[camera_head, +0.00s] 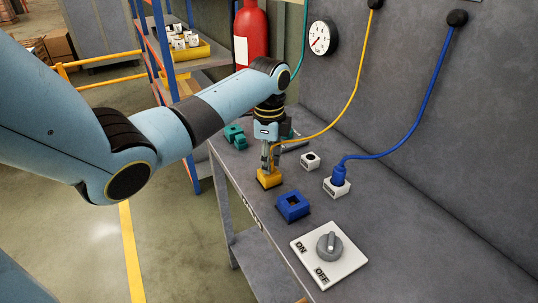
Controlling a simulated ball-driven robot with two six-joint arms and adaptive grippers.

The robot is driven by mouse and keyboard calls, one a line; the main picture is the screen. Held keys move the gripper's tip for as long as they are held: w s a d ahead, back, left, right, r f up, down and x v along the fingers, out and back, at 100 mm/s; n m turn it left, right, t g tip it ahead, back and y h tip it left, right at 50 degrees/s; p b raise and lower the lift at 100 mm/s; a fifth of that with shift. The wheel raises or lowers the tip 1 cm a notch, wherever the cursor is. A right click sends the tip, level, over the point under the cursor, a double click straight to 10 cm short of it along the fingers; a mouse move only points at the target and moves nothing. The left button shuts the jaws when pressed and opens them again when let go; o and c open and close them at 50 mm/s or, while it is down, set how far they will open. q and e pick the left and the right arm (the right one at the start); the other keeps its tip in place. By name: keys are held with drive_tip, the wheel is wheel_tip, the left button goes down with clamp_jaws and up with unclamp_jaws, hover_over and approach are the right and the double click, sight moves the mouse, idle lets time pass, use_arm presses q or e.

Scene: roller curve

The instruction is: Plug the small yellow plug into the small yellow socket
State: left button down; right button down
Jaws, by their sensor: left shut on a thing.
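My left gripper (268,161) comes down from above, fingers pointing down, over the small yellow socket (268,179) near the table's front edge. It is shut on the small yellow plug, which is mostly hidden between the fingers. The plug's yellow cable (348,104) runs from the gripper up to a black outlet on the wall. The fingertips are right at the top of the yellow socket. I cannot tell how deep the plug sits in it. My right gripper is not in view.
An empty white holder (310,161) stands right of the gripper. A blue plug (338,176) sits in another white holder. A blue socket (292,207) and a white ON/OFF switch plate (345,262) lie nearer. A teal object (235,137) stands behind left.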

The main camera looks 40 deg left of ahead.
use_arm(q)
drive_tip(key=c, duration=1.1)
unclamp_jaws()
drive_tip(key=shift+o, duration=0.3)
wheel_tip(320, 180, up, 12)
